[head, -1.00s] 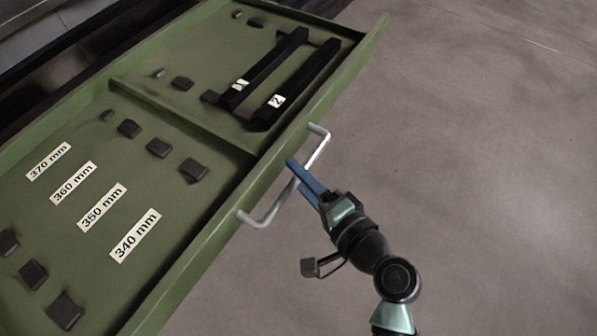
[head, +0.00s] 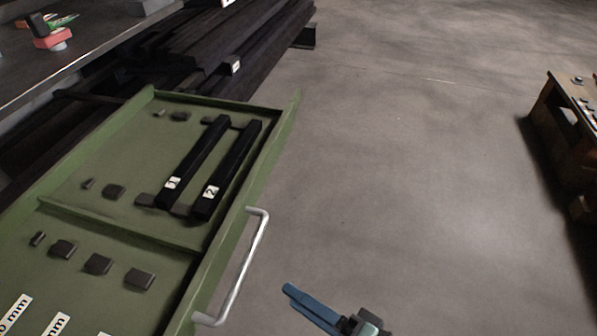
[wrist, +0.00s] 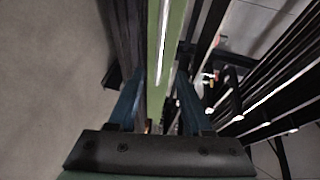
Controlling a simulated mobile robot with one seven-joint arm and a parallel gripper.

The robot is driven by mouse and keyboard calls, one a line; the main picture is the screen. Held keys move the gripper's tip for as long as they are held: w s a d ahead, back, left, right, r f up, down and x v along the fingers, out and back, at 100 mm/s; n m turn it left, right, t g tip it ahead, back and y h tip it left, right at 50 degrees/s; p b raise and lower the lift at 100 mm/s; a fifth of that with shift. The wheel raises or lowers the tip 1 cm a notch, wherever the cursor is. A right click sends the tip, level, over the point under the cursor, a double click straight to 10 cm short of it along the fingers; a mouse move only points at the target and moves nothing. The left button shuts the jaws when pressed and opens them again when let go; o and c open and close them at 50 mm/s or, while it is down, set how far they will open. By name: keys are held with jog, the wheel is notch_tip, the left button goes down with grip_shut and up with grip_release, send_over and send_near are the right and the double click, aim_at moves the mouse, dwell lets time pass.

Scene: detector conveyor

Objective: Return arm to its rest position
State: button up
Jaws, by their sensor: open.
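My gripper (head: 288,292) has blue fingers and shows at the bottom of the head view, to the right of the drawer handle (head: 243,268) and apart from it. In the wrist view my gripper's (wrist: 158,85) two blue fingers are spread with nothing between their tips that I can tell is held. The lower part of my arm is out of the head view.
A green drawer (head: 120,212) stands open at left, holding two black bars (head: 195,160) (head: 228,165) with white labels and dark blocks. A grey worktop (head: 90,55) is at upper left. A wooden bench (head: 560,125) stands at far right. The floor between is clear.

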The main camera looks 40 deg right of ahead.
jog(key=shift+w, duration=0.15)
jog(key=w+a+r+n+t+h, duration=0.15)
jog(key=w+r+n, duration=0.25)
jog(key=w+r, duration=0.45)
jog(key=w+a+r+n+t, duration=0.1)
jog(key=w+a+r+n, duration=0.25)
jog(key=w+r, duration=0.45)
notch_tip(320, 180, up, 12)
jog(key=w+a+n+t, duration=0.1)
jog(key=a+n+t, duration=0.1)
jog(key=a+n, duration=0.1)
jog(key=s+a+r+n+t+h, duration=0.1)
jog(key=s+a+r+t, duration=0.2)
jog(key=r, duration=0.6)
jog(key=s+a+r+n+t, duration=0.2)
jog(key=s+r, duration=0.2)
jog(key=r, duration=0.4)
jog(key=s+a+r+n+t+h, duration=0.1)
jog(key=s+a+r+t, duration=0.2)
jog(key=r, duration=0.6)
notch_tip(320, 180, up, 34)
jog(key=p, duration=3.5)
jog(key=shift+w+d+f+p, duration=0.15)
jog(key=shift+w+d+p, duration=0.1)
jog(key=shift+w+p, duration=0.1)
jog(key=shift+f+g, duration=0.1)
jog(key=shift+g, duration=0.15)
